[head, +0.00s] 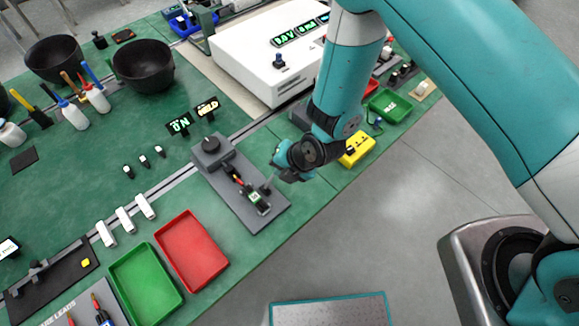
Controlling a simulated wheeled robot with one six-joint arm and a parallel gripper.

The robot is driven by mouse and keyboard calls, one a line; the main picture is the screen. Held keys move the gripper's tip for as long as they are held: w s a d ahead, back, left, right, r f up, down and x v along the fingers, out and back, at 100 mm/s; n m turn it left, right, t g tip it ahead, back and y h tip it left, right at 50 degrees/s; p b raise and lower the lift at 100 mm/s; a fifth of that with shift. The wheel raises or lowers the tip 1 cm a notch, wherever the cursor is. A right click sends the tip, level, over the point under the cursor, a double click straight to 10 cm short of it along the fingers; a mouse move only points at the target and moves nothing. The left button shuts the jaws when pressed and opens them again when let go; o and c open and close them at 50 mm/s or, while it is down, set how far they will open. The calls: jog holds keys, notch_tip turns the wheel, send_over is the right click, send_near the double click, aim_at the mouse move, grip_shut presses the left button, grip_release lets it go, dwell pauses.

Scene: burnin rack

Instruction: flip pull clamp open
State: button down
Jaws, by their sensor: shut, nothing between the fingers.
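The pull clamp (232,171) sits on a grey baseplate (268,218) near the front edge of the green bench. It has a dark round post at its back end, a handle with red on it, and a small dark block with a green label (254,198) towards the front of the plate. My gripper (272,184) is shut and empty, just to the right of the clamp and above the plate. Whether its tips touch the clamp cannot be told. The clamp's exact lever position is too small to tell.
A red tray (191,252) and a green tray (146,286) lie to the left of the plate. A white power supply (262,50) stands behind. A yellow box (356,150) and a green bin (390,106) are to the right.

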jog(key=shift+w+d+f+b, duration=0.35)
jog(key=shift+d+f+b, duration=0.1)
jog(key=shift+b, duration=0.45)
jog(key=shift+r, duration=0.15)
jog(key=s+b+v, duration=0.2)
jog(key=v, duration=1.1)
jog(key=shift+a, duration=0.25)
jog(key=s+d+r+m+g+b, duration=0.1)
jog(key=s+d+r+m, duration=0.2)
jog(key=r+m, duration=0.3)
jog(key=s+d+r+m+g+b, duration=0.1)
jog(key=s+r+m, duration=0.4)
jog(key=m, duration=0.5)
jog(key=s+d+r+m+g+h+b, duration=0.1)
jog(key=s+d+r+m, duration=0.2)
jog(key=r+m, duration=0.3)
jog(key=d+m, duration=0.1)
jog(key=m, duration=0.2)
jog(key=shift+s+d+r+b, duration=0.3)
jog(key=shift+s, duration=0.1)
